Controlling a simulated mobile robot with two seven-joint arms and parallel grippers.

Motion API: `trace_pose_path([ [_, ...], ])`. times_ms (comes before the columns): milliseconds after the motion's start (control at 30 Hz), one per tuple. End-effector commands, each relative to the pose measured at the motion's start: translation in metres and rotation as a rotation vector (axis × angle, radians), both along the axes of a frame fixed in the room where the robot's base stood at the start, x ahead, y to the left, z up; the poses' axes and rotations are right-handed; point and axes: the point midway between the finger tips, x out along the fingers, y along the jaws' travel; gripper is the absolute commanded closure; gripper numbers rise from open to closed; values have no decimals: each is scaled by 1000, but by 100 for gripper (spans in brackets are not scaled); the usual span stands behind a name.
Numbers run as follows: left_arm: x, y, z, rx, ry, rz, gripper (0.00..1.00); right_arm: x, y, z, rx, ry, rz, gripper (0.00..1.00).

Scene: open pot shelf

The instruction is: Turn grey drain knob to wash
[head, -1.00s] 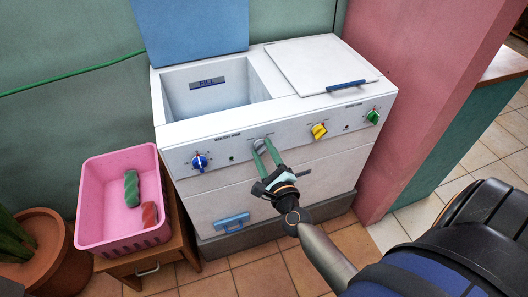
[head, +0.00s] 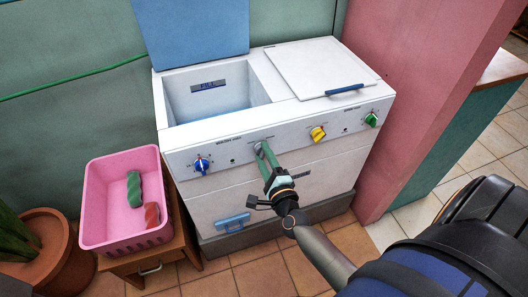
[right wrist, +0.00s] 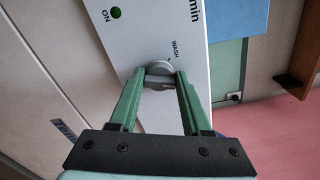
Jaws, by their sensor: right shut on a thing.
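The grey drain knob (right wrist: 158,74) sits on the white front panel of the washing machine (head: 240,180). The word WASH is printed beside it in the right wrist view. My right gripper (head: 263,150) reaches up to the panel and its two green fingers are shut on the knob, one on each side. In the right wrist view the gripper (right wrist: 159,84) shows the knob between its fingertips. In the head view the fingers hide most of the knob. My left gripper is not in view.
A blue knob (head: 201,164), a yellow knob (head: 318,134) and a green knob (head: 371,119) are on the same panel. A pink basket (head: 100,205) with two rolled cloths stands at the left. A pink wall (head: 400,100) rises at the right.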

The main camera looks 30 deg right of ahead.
Motion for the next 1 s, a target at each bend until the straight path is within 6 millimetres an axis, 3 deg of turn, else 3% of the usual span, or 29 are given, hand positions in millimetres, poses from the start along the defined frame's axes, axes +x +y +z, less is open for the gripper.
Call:
trace_pose_path([
  [433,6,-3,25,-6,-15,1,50,0,1,1,-413,100,0,100],
  [1000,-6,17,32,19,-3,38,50,0,0,-2,-906,219,0,100],
])
